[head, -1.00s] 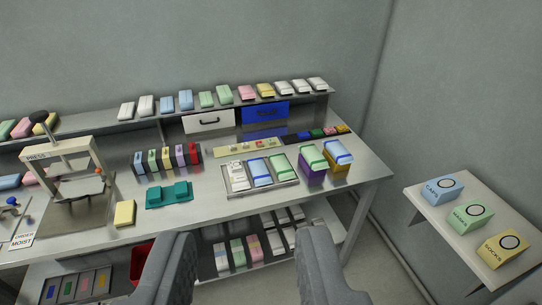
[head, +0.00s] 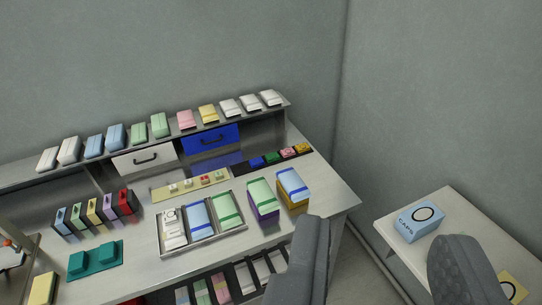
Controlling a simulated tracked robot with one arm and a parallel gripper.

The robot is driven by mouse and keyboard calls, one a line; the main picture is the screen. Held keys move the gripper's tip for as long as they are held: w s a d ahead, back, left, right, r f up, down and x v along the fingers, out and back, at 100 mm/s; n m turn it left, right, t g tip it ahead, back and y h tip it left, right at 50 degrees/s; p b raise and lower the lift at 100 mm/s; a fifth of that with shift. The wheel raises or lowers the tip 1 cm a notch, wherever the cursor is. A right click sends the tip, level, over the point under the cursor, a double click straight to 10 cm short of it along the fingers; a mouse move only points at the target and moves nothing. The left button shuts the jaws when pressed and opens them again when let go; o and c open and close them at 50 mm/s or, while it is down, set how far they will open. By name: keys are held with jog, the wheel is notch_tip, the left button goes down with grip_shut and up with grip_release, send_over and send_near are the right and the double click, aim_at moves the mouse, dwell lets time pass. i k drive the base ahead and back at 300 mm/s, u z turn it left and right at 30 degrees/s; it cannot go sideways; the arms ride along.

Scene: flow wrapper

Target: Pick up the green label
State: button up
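A small green piece (head: 271,157), which may be the green label, sits on a dark strip (head: 239,168) at the back right of the bench. It lies between a blue piece (head: 256,162) and a pink one (head: 287,153), with a yellow one (head: 302,148) at the strip's right end. They are too small to read. My gripper (head: 385,232) is open and empty, its two grey fingers wide apart at the lower right. It is in front of the bench's right end, well apart from the green piece.
A tray (head: 163,253) of packs stands mid-bench, with green-topped (head: 262,190) and blue-topped (head: 293,182) boxes to its right. A shelf of packs (head: 185,119) runs behind, over a blue drawer (head: 210,140). A side table at right holds a CAPS box (head: 420,220).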

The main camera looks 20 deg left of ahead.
aim_at(218, 175)
jog(key=z, duration=0.1)
jog(key=i, duration=1.5)
jog(key=u, duration=0.9)
jog(key=i, duration=0.6)
jog(key=u, duration=0.35)
jog(key=k, duration=0.85)
jog(key=u, duration=0.15)
jog(key=i, duration=0.85)
jog(key=z, duration=0.1)
